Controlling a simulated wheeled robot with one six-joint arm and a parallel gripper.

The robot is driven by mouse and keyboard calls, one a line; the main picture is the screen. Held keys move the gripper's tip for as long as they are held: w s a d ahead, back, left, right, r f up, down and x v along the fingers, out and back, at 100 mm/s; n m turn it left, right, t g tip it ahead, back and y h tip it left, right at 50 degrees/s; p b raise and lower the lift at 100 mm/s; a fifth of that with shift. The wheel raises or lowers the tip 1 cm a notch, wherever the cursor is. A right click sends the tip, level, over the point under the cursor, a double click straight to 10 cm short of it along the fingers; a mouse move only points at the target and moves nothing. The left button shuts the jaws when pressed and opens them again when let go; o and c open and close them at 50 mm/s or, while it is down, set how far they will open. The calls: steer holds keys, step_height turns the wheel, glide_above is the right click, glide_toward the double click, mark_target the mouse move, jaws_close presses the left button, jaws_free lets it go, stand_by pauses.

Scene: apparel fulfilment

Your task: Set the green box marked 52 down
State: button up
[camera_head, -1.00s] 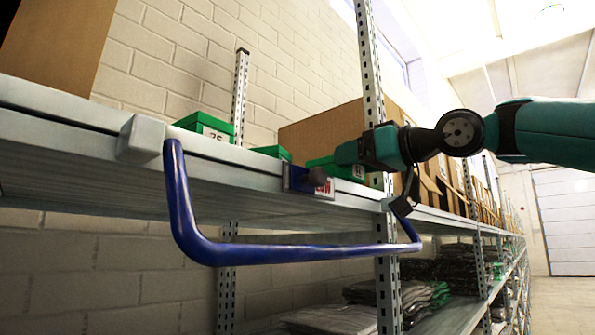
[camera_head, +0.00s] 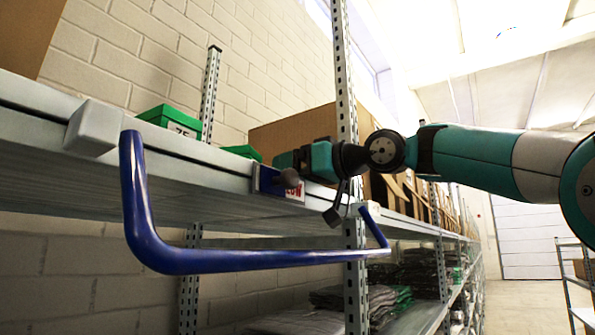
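My gripper (camera_head: 290,160) is at the right of the blue-backed sign, just over the front edge of the upper shelf (camera_head: 215,165). It points left and back over the shelf. I cannot make out its fingertips or whether they hold anything. A green box (camera_head: 170,118) with a white label, seemingly 75, stands on the shelf at left. A second green box (camera_head: 243,152) shows only its top behind the shelf edge, its label hidden. No box marked 52 can be read; the space behind my gripper and the sign is hidden.
A blue tubular handle (camera_head: 240,259) juts out in front of the shelf. A small sign (camera_head: 268,181) hangs on the shelf edge. A perforated upright (camera_head: 347,80) and large cardboard boxes (camera_head: 285,130) stand behind my gripper. Folded dark garments (camera_head: 340,297) lie on the lower shelf.

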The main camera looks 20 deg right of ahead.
steer(key=shift+r, duration=0.15)
steer(key=b+v, duration=0.4)
steer(key=v, duration=0.8)
stand_by(1.1)
